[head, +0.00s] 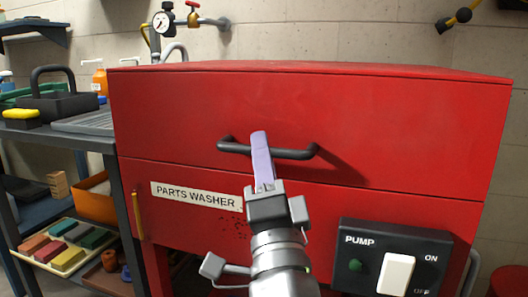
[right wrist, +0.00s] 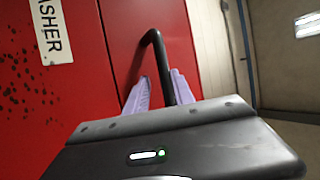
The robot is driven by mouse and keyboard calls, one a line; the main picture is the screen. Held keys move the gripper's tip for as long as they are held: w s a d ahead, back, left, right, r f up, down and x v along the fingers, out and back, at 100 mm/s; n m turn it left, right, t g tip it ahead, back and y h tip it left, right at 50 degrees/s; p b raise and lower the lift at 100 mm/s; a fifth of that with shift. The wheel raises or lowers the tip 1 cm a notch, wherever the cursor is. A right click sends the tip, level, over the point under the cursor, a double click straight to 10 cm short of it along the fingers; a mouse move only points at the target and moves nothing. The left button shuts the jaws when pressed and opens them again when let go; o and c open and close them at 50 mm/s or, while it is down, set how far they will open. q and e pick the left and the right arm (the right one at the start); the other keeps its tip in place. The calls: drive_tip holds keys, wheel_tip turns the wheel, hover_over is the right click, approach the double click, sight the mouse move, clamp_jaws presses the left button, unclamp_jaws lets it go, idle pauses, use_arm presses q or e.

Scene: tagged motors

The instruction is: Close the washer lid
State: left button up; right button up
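The red parts washer (head: 140,225) stands in front of me. Its red lid (head: 400,125) is down, with its front face above a thin seam on the body. A black bar handle (head: 297,154) runs across the lid's front. My right gripper (head: 262,160) is at the handle, its pale purple fingers reaching past the bar. In the right wrist view the handle (right wrist: 158,60) passes between the two spread fingers (right wrist: 160,90), with a gap on the left side, so the gripper looks open around it. My left gripper is not in view.
A pump switch panel (head: 393,262) is on the washer's lower right front. A shelf rack with a black toolbox (head: 55,105) and a tray of coloured blocks (head: 68,248) stands at left. A pressure gauge (head: 161,22) and pipes are on the wall behind.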

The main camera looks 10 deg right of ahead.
drive_tip(key=shift+o, duration=1.4)
drive_tip(key=shift+f, duration=0.1)
drive_tip(key=shift+s, duration=0.1)
drive_tip(key=p+v, duration=0.1)
drive_tip(key=v, duration=0.6)
drive_tip(key=shift+s, duration=0.3)
drive_tip(key=shift+f, duration=0.1)
